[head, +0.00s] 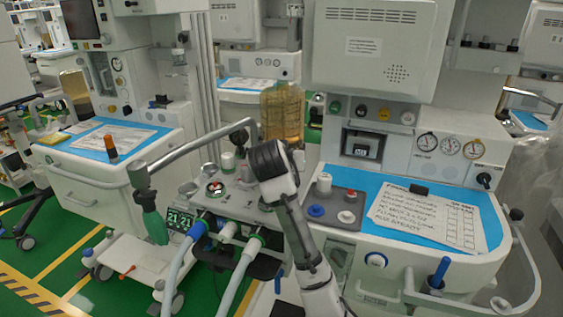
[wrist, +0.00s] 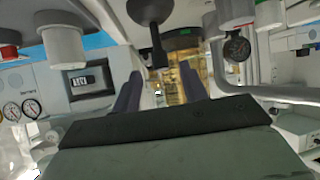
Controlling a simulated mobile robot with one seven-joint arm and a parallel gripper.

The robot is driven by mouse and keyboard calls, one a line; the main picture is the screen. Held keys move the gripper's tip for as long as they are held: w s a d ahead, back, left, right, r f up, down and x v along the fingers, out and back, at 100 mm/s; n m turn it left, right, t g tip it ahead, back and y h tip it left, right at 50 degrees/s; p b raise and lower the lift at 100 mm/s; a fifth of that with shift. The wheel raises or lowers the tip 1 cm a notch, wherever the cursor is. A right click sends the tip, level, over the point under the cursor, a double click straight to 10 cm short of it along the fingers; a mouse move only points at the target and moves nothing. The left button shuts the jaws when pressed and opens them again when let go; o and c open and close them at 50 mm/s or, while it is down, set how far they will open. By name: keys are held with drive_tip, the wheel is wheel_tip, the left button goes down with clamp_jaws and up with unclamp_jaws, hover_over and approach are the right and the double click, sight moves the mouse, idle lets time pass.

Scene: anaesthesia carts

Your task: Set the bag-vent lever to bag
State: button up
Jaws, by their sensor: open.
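My gripper (wrist: 160,70) is open, with its two dark fingers apart and nothing held between them. In the wrist view, a black lever-like part (wrist: 150,14) with a wide round end and a narrow stem shows at the top. Its stem ends near the gap between the fingers, apparently beyond them; I cannot tell if it touches. It may be the bag-vent lever, but its marks and setting cannot be read. In the head view, my dark wrist hides the fingers and this part, above the grey absorber block (head: 236,204).
An amber canister (head: 283,112) stands behind my wrist. A curved grey pipe (head: 195,143) and corrugated hoses (head: 238,278) are at left. The blue worktop (head: 395,228) holds a paper sheet (head: 428,213). Short knobs (head: 347,217) stand just right of my arm.

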drive_tip(key=v, duration=0.6)
